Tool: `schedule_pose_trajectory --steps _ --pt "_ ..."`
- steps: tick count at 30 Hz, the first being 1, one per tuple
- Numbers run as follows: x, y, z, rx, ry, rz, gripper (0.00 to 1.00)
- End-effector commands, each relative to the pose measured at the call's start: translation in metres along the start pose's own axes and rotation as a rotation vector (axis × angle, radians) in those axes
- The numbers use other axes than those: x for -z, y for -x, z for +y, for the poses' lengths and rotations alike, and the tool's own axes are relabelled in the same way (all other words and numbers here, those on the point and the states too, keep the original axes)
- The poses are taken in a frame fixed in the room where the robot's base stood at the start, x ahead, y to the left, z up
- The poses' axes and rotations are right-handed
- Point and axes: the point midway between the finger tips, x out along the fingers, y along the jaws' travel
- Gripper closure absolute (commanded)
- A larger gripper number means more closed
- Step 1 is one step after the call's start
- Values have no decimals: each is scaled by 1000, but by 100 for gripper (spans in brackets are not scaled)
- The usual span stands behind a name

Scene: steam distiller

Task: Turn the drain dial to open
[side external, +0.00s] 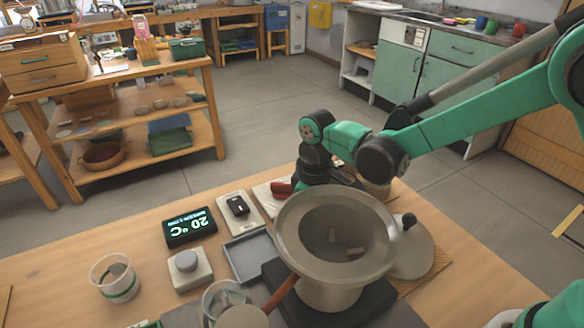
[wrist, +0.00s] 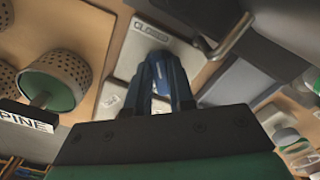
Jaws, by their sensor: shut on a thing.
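The pale plate (wrist: 147,50) under my fingers carries a "CLOSED" label (wrist: 156,33) at its far end in the wrist view. A second label by the fingers is not readable. My gripper (wrist: 163,62) points down at this plate with its blue fingers close together, shut on the drain dial, which the fingers mostly hide. In the side view my gripper stands behind the big pot (side external: 335,285), whose rim hides the fingertips. A red piece (side external: 282,188) shows left of the gripper, over a pale plate (side external: 264,193). I cannot tell the dial's exact angle.
The wide-mouthed pot stands close in front of my gripper, with a lid (side external: 412,252) at its right. A temperature display (side external: 190,227), switch plate (side external: 239,213), grey tray (side external: 252,256) and knob box (side external: 190,270) lie left. A perforated basket (wrist: 60,80) is near in the wrist view.

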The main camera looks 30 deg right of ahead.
Motion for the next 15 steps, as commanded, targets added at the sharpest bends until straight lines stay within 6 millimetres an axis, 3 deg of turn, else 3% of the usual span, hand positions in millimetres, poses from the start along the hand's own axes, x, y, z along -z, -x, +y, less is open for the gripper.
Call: schedule_pose_trajectory --steps 2,3,6,15 --pt "0 0 0 0 1 1 100" --pt "0 0 0 0 2 1 73" --pt "0 0 0 0 2 1 50" --pt "0 1 0 0 3 1 50"
